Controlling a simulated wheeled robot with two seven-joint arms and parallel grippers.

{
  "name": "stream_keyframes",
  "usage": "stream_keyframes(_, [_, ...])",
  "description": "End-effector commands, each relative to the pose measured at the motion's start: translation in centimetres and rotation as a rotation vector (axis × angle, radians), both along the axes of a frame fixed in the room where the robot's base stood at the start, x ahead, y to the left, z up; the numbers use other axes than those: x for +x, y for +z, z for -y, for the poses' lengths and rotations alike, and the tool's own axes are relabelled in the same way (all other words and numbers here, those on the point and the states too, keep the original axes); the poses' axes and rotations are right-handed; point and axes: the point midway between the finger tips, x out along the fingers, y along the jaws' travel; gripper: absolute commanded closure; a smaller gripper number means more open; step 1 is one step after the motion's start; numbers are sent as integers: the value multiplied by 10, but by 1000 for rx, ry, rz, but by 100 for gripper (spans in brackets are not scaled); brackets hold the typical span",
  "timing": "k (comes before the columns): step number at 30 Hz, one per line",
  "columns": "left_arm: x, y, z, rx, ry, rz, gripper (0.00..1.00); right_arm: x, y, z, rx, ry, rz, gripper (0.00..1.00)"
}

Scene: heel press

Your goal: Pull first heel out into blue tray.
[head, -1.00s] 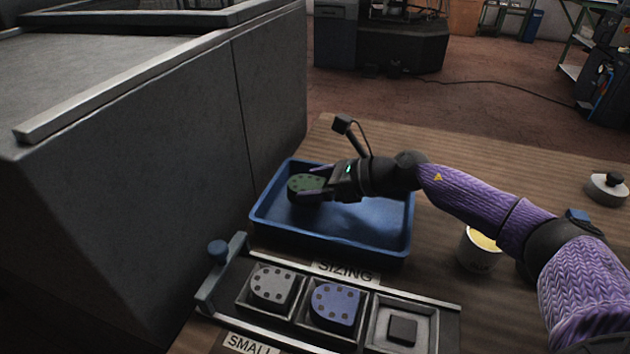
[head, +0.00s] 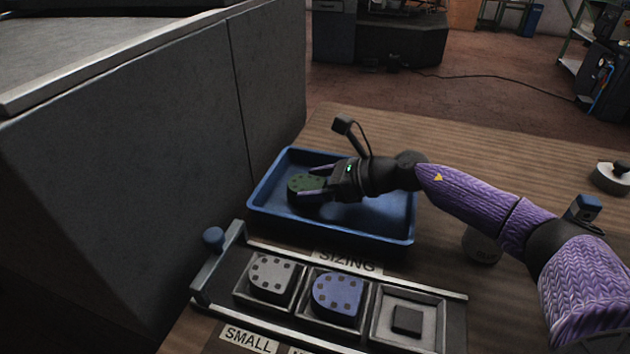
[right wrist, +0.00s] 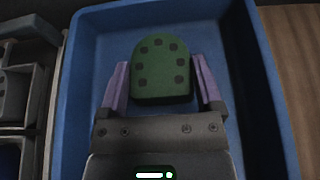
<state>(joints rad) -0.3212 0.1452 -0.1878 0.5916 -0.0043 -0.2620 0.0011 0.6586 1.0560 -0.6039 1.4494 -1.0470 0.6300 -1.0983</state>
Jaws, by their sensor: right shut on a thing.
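A green heel (head: 302,187) with dark square marks is inside the blue tray (head: 378,215), toward its left part. My right gripper (head: 314,183) is shut on the heel, one purple finger on each side. In the right wrist view the heel (right wrist: 160,70) lies between the two fingers over the tray floor; I cannot tell whether it touches the floor. My left gripper is not in view. The sizing rack in front of the tray holds a grey heel (head: 272,276) and a blue-violet heel (head: 338,294). Its right compartment holds only a small dark block (head: 407,319).
A tall grey machine (head: 150,160) stands close on the left of the tray. A blue-knobbed lever (head: 214,238) is at the rack's left end. A cup (head: 482,247) is partly hidden under my right arm. A lidded item (head: 612,177) sits far right.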

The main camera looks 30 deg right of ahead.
Motion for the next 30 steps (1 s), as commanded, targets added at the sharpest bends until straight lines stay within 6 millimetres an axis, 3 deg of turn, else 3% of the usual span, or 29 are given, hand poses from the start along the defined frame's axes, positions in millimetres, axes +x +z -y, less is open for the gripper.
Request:
stream_keyframes(11, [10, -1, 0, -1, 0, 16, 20, 0, 1, 0, 1, 0, 1, 80])
stream_keyframes(12, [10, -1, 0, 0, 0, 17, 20, 0, 1, 0, 1, 0, 1, 12])
stream_keyframes(14, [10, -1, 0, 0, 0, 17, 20, 0, 1, 0, 1, 0, 1, 0])
stream_keyframes(30, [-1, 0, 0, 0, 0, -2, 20, 0, 0, 0, 0, 0, 0, 0])
